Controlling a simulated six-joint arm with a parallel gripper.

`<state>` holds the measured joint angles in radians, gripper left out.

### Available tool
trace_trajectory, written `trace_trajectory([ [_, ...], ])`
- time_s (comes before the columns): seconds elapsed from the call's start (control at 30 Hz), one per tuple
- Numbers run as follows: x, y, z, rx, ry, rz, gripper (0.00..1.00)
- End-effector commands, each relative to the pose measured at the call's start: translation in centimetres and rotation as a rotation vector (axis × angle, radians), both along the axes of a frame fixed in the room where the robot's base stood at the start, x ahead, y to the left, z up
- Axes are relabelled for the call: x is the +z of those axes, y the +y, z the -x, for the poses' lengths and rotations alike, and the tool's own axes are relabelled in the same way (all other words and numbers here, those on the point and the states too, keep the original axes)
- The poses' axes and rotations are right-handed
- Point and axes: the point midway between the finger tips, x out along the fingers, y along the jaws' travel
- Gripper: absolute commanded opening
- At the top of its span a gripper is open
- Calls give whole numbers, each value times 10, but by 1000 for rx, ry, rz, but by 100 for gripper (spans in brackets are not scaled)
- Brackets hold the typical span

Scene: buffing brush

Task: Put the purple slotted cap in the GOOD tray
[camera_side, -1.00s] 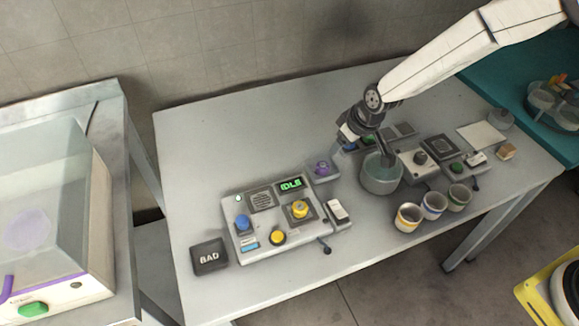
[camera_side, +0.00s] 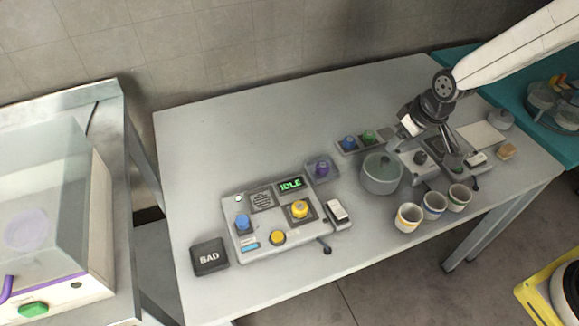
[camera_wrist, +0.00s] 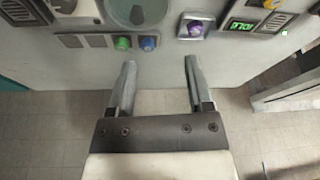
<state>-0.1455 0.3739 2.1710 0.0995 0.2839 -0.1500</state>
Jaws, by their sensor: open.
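The purple slotted cap (camera_side: 322,168) sits in a small grey tray (camera_side: 332,179) at the back right corner of the left machine. It also shows at the top of the wrist view (camera_wrist: 195,28). My gripper (camera_side: 456,158) is over the right-hand machine, well to the right of the cap. In the wrist view its two fingers (camera_wrist: 160,64) are apart with nothing between them. The BAD tray (camera_side: 209,257) is black and stands left of the left machine. I cannot read a GOOD label on any tray.
The left machine (camera_side: 250,226) shows IDLE and carries blue and yellow knobs. A tray (camera_side: 375,147) holds a blue cap (camera_side: 348,142) and a green cap (camera_side: 368,136). The table's back left is clear.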

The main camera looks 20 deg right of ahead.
Motion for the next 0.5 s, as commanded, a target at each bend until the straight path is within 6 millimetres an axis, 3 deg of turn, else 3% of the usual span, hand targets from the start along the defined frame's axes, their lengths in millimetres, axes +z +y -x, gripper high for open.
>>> trace_trajectory([
  [0.3,23,-49,86,-143,55,12,66],
  [0.5,25,-62,119,-193,77,17,66],
])
